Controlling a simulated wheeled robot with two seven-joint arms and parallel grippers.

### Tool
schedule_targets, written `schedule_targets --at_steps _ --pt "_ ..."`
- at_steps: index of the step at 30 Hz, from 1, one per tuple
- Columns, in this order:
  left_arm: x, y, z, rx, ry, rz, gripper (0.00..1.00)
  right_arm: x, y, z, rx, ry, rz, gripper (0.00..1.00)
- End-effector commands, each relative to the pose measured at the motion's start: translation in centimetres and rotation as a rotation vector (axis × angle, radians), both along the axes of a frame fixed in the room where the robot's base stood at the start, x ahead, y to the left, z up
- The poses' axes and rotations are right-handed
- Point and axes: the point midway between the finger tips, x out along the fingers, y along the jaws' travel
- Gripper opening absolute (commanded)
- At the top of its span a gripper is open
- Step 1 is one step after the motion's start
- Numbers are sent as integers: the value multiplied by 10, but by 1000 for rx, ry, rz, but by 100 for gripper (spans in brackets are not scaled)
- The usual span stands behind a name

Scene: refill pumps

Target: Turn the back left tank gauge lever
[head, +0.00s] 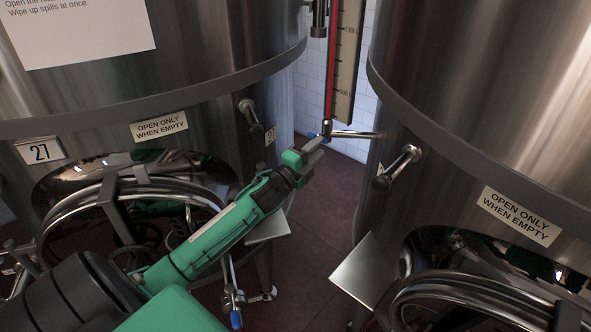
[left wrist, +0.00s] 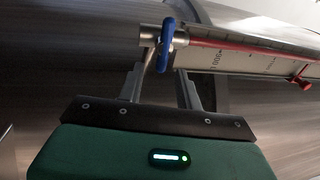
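A tank gauge (head: 346,62) with a red column and a pale marked scale stands upright in the gap between two steel tanks. At its lower end is a metal fitting with a blue lever (head: 312,136), and a short pipe runs from it to the right tank. My left gripper (head: 312,148) is just below the lever. In the left wrist view the blue lever (left wrist: 167,45) is just beyond the fingertips, roughly in line with the gap between them. My left gripper (left wrist: 161,78) is open and empty; I cannot tell whether a finger touches the lever. My right gripper is not in view.
The left tank (head: 220,60) and right tank (head: 480,60) flank the narrow gap. Protruding handles (head: 402,162) and the curved pipes of the hatches stick out. Another blue lever (head: 236,318) sits low near the front. Dark red floor (head: 310,230) shows between the tanks.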

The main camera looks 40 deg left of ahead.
Motion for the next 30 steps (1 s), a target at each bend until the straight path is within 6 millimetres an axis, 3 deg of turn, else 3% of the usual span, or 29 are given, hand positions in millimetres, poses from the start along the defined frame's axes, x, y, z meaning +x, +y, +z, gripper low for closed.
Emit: schedule_targets --at_steps 18,30 --pt "-95 7 -22 0 2 -1 35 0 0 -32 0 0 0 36" --pt "-117 9 -24 0 0 -1 35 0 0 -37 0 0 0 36"
